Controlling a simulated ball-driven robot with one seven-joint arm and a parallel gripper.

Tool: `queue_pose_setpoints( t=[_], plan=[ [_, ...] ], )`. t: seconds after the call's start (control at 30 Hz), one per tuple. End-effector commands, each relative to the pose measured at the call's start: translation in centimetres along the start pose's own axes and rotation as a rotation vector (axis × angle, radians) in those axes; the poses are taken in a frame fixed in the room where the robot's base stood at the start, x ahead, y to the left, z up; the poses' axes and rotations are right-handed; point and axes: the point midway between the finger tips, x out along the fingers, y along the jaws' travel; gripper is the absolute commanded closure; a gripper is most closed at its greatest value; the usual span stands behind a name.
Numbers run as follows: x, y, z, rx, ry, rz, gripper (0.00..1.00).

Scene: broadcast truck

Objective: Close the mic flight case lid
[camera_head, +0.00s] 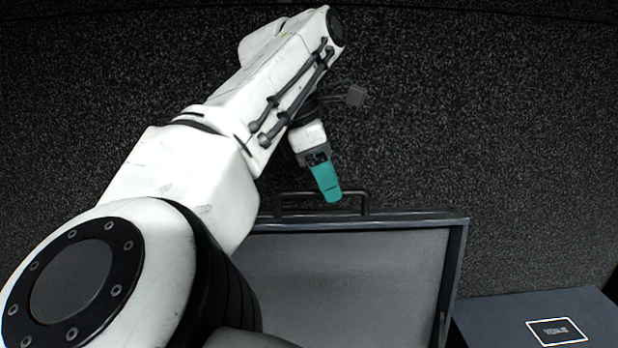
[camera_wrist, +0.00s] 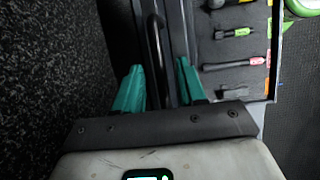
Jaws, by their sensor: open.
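The mic flight case lid (camera_head: 345,280) shows as a grey-lined panel with a dark frame in the head view. A dark handle (camera_head: 320,192) sits on its far edge. My gripper (camera_head: 328,190), with teal fingers, is at that handle. In the wrist view my gripper (camera_wrist: 160,68) is open, with the dark edge of the case and the handle (camera_wrist: 155,45) in line with the gap between the fingers. Contact cannot be told. Several items with green, red and dark parts (camera_wrist: 238,63) lie in a tray right of this edge. My arm hides the case's left part.
A dark box with a white-framed label (camera_head: 557,331) is at the lower right of the head view, beside the case. Dark speckled carpet (camera_head: 480,110) beyond the case is clear. A green ring-shaped thing (camera_wrist: 300,8) is at the wrist view's top right.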

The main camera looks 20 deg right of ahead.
Motion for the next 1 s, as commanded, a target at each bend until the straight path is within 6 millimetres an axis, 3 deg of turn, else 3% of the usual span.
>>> queue_pose_setpoints(
  t=[0.3, 0.7, 1.0],
  plan=[
    [0.25, 0.0, 0.0, 0.0, -0.001, 0.0, 0.61],
    [0.22, 0.0, 0.01, 0.0, -0.001, 0.0, 0.99],
    [0.21, 0.0, 0.02, 0.0, -0.001, 0.0, 1.0]
  ],
)
